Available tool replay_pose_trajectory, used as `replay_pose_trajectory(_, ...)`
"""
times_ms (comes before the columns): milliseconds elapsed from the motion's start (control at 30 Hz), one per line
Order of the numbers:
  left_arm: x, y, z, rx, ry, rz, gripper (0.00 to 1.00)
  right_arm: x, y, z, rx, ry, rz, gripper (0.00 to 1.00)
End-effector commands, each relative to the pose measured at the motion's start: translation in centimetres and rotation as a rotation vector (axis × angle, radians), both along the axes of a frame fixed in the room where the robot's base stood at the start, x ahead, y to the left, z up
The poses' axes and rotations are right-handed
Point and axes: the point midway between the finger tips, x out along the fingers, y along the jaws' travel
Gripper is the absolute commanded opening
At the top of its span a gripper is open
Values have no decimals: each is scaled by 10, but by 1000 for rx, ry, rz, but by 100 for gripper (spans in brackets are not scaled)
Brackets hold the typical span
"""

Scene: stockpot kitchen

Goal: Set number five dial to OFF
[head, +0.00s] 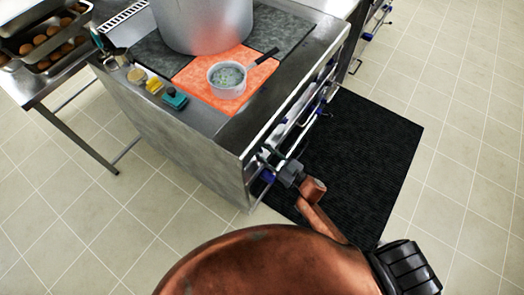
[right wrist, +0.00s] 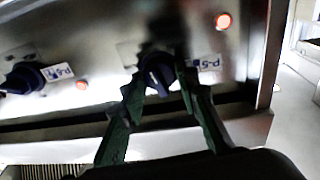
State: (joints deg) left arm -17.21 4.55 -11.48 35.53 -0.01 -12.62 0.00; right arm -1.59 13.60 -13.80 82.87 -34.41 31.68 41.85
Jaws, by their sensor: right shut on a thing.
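The dark blue dial (right wrist: 160,72) sits on the steel front panel in the right wrist view, with a white label (right wrist: 206,63) just right of it; the label's print is too blurred to read surely. My right gripper (right wrist: 161,82) has its two green fingers on either side of this dial and is shut on it. In the head view the right gripper (head: 277,165) reaches the cooker's front panel near its corner, and the dial there is mostly hidden. The dial's exact setting is hard to make out. My left gripper is in neither view.
Another dial (right wrist: 24,78) is at the left, with a red lamp (right wrist: 81,85) beside it. A brighter red lamp (right wrist: 224,21) glows above right. A saucepan (head: 227,80) stands on an orange-red glowing plate (head: 200,76), beside a big stockpot (head: 203,22). A black mat (head: 365,140) lies on the floor.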

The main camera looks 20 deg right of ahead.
Motion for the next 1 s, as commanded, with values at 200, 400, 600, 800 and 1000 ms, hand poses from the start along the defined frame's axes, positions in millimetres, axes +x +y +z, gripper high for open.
replay_pose_trajectory(200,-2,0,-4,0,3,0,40,-1,0,-2,-164,-126,3,4)
replay_pose_trajectory(400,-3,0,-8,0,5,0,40,-1,1,-3,-315,-243,2,4)
replay_pose_trajectory(600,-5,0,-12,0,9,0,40,-1,1,-4,-464,-360,3,4)
replay_pose_trajectory(800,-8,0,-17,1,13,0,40,-1,0,-4,-614,-476,3,4)
replay_pose_trajectory(1000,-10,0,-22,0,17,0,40,-1,0,-5,-764,-594,4,4)
